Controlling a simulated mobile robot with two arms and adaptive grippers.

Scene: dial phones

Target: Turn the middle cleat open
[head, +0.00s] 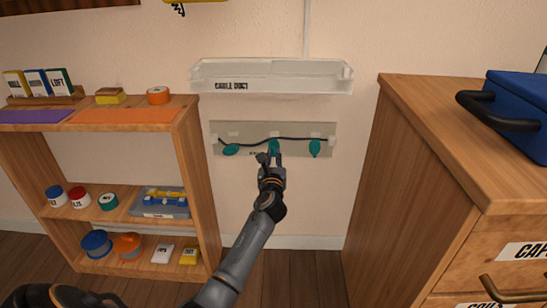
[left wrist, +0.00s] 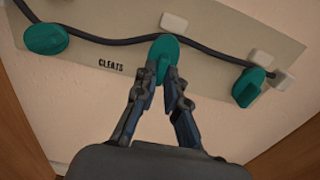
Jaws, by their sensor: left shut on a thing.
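The middle cleat (head: 274,146) is a teal piece on the grey cleats board (head: 297,147) on the wall, with a black cable running along the board behind it. In the left wrist view the middle cleat (left wrist: 163,55) points downward, over the cable (left wrist: 110,41). My left gripper (head: 274,157) is at it, its two fingertips (left wrist: 163,76) shut on the cleat's lower end. The left cleat (head: 231,150) lies tilted sideways. The right cleat (head: 315,149) points downward. My right gripper is not in view.
A cable duct tray (head: 270,76) is on the wall above the board. A wooden shelf (head: 190,150) with several small items stands at left. A wooden cabinet (head: 420,150) with a blue toolbox (head: 520,115) stands at right. The space before the board is free.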

